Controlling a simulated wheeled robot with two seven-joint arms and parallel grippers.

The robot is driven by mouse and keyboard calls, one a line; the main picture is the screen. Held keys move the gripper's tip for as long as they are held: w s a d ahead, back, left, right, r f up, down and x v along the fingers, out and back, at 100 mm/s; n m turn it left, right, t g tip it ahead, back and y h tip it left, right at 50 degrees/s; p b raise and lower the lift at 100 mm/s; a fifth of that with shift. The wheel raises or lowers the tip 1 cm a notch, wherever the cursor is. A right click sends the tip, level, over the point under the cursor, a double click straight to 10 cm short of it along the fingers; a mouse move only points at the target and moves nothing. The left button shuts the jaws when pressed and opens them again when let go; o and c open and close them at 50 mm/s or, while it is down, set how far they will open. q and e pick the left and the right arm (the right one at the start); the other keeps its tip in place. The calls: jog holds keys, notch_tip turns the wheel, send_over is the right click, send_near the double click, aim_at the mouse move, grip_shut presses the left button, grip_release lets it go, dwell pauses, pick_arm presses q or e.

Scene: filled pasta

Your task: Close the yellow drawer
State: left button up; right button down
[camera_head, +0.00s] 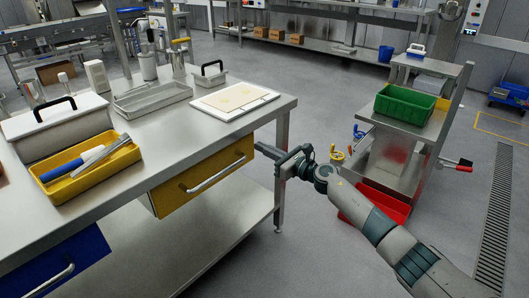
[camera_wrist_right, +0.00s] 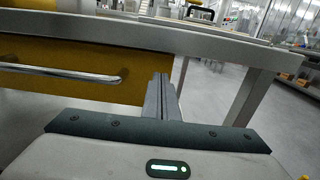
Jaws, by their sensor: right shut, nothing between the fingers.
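The yellow drawer (camera_head: 203,182) is under the steel worktop, with a metal bar handle (camera_head: 215,176) across its front. Its front shows below the worktop edge; how far it stands out is hard to tell. My right gripper (camera_head: 262,149) is shut and empty, its fingertips close to the right end of the drawer front. In the right wrist view, the shut fingers (camera_wrist_right: 161,97) point at the right end of the yellow drawer (camera_wrist_right: 75,62), right of the handle (camera_wrist_right: 70,74). Whether they touch is unclear. My left gripper is not in view.
The worktop (camera_head: 170,118) holds a yellow tray (camera_head: 95,176) with tools and a white board (camera_head: 235,100). A blue drawer (camera_head: 65,265) is to the left. A table leg (camera_head: 280,190) stands near my right gripper. A cart with a green crate (camera_head: 404,104) stands right.

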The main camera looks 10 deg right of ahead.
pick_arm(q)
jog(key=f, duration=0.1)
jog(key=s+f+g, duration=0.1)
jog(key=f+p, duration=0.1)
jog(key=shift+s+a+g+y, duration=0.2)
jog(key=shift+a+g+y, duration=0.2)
pick_arm(e)
jog(key=v, duration=1.1)
jog(key=shift+f, duration=0.15)
jog(key=shift+d, duration=0.1)
